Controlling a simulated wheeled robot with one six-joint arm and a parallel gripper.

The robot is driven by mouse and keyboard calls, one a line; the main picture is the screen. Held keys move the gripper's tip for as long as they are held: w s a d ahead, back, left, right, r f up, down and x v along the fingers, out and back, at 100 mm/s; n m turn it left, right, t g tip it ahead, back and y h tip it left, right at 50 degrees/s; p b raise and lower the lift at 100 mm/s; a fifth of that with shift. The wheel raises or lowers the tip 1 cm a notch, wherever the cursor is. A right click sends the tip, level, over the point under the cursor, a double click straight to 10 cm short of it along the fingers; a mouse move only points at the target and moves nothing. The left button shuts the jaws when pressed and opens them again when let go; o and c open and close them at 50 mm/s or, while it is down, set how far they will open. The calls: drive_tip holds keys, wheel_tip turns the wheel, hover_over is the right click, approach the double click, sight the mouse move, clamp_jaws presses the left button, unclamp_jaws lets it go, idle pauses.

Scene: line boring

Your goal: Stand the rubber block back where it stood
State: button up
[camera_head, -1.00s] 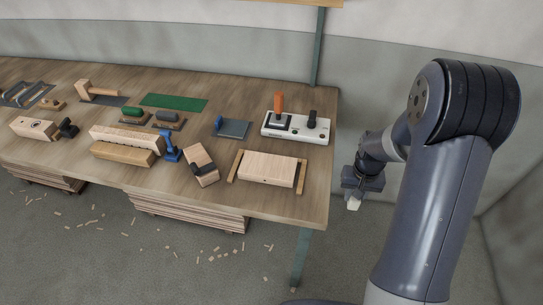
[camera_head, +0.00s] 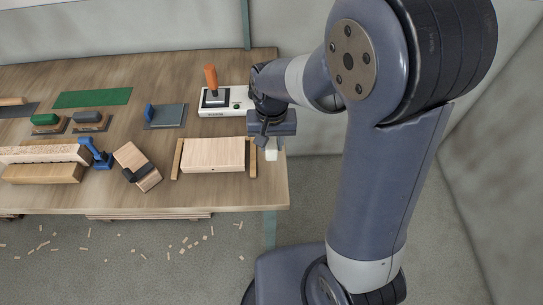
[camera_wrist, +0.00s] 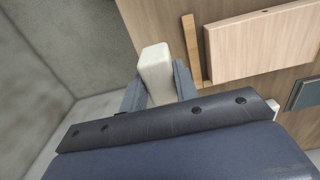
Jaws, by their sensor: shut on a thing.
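My gripper (camera_head: 270,137) is at the right end of the workbench, just right of the pale wooden board. It is shut on a cream-white block, which I take to be the rubber block (camera_head: 271,154); the block shows below the jaws. In the wrist view the block (camera_wrist: 154,66) is upright between the two grey fingers, its far end sticking out past them. It appears near the bench's right edge; I cannot tell whether it touches anything below.
The pale board (camera_head: 213,155) lies between two wooden strips. Behind it is a white device (camera_head: 239,104) with an orange handle (camera_head: 210,77), partly hidden by my arm. A dark plate with a blue piece (camera_head: 168,116) and a strapped wooden block (camera_head: 143,176) lie to the left.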

sight(271, 142)
drive_tip(key=shift+f+p, duration=0.3)
drive_tip(key=shift+f, duration=3.15)
drive_tip(key=shift+f, duration=0.1)
drive_tip(key=o, duration=1.1)
wheel_tip(271, 142, up, 12)
drive_tip(key=shift+r+b, duration=0.15)
drive_tip(key=shift+b, duration=0.15)
